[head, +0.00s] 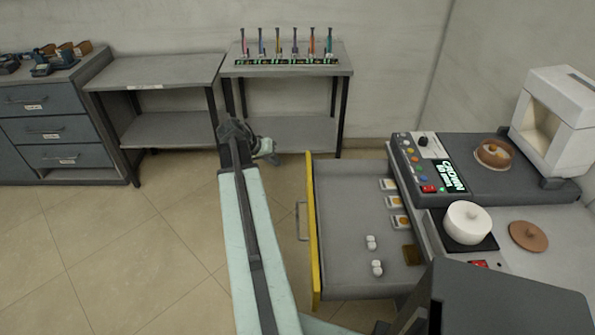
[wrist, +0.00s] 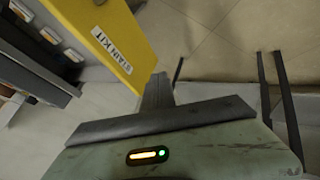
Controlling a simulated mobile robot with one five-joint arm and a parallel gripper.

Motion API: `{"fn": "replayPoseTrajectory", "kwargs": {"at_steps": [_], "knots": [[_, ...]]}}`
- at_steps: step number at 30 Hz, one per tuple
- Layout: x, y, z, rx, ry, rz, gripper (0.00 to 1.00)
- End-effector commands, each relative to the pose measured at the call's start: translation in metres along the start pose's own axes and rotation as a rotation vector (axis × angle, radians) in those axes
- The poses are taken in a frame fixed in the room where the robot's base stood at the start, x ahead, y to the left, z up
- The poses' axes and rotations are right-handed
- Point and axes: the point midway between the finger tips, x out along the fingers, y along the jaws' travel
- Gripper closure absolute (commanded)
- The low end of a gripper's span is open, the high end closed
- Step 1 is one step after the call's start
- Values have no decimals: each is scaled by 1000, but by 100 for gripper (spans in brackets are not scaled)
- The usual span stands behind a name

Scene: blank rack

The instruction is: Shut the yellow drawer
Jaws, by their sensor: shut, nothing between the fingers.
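The yellow drawer (head: 313,232) stands pulled out of the right-hand counter, with its yellow front facing left and a grey handle (head: 301,221) on it. Inside lie small white pieces and some labelled cards. My gripper (wrist: 158,82) is shut and empty, just to the right of the yellow front in that view. In the head view my gripper (head: 266,149) is beyond the drawer's far left corner, apart from it and partly hidden by my arm.
The counter (head: 550,240) carries a control panel, a white pot (head: 468,222), a brown lid (head: 528,236) and a white machine (head: 560,115). A table with a rack of several tools (head: 287,62) stands at the back wall. Tiled floor left of the drawer is clear.

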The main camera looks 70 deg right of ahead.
Motion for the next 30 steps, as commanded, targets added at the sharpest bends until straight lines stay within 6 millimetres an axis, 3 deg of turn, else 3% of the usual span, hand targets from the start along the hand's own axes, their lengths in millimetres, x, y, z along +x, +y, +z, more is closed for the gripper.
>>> {"fn": "replayPoseTrajectory", "kwargs": {"at_steps": [5,17,18,21,30], "knots": [[23,-4,2,-2,0,-1,100],[110,-5,3,-2,-1,-2,100],[106,8,1,0,-2,-2,100],[111,22,1,-1,-1,-2,100],[118,35,0,-3,1,-4,100]]}}
